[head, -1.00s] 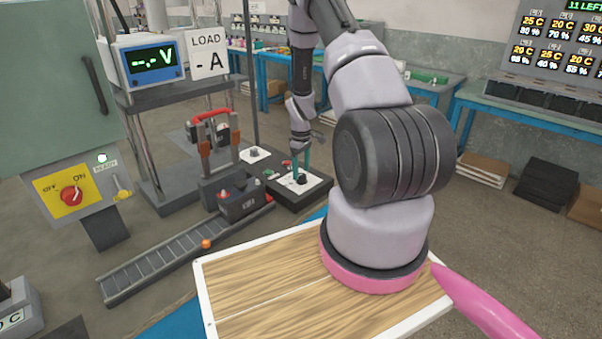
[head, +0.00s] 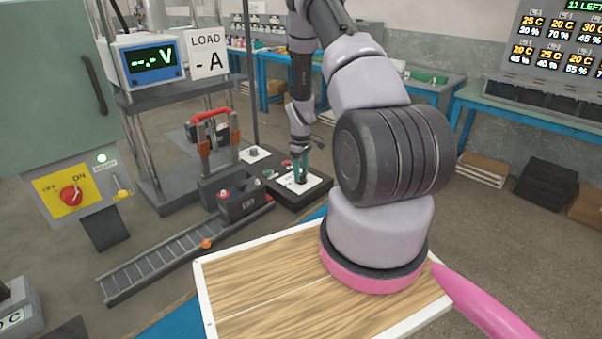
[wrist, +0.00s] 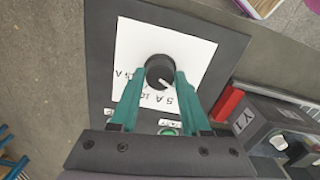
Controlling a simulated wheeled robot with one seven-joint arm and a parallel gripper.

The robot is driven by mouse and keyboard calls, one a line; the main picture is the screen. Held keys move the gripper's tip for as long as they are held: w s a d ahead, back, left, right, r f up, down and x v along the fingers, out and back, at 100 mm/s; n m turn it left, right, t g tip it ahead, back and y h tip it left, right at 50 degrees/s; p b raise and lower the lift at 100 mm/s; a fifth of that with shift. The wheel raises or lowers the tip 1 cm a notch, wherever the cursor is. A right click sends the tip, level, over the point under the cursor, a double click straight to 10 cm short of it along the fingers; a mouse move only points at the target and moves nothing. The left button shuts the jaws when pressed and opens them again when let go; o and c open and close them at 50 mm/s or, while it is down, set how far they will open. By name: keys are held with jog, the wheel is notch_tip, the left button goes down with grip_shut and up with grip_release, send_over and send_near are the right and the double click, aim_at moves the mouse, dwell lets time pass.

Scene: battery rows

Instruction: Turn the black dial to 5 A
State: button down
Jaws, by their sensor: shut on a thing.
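The black dial (wrist: 157,68) sits on a white plate (wrist: 192,48) in the wrist view. Its white pointer line points toward the lower right of that view, on the side of the printed labels. The labels, among them 5 A and 10 A, are rotated and partly covered by the fingers, so I cannot tell the exact setting. My gripper (wrist: 160,78) has one teal finger on each side of the dial and is shut on it. In the head view my gripper (head: 303,171) reaches down to the control box (head: 283,196), hiding most of the dial.
The load sign (head: 207,54) reads "- A" and the meter (head: 151,61) shows "-.- V". A battery (head: 241,205) stands at the end of a roller track (head: 165,262), left of the control box. A red-handled clamp frame (head: 212,140) stands behind it.

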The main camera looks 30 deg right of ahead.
aim_at(301, 174)
jog(key=m, duration=0.4)
jog(key=shift+m, duration=2.2)
jog(key=shift+c, duration=1.9)
grip_release()
jog(key=shift+r, duration=0.1)
notch_tip(301, 174, up, 11)
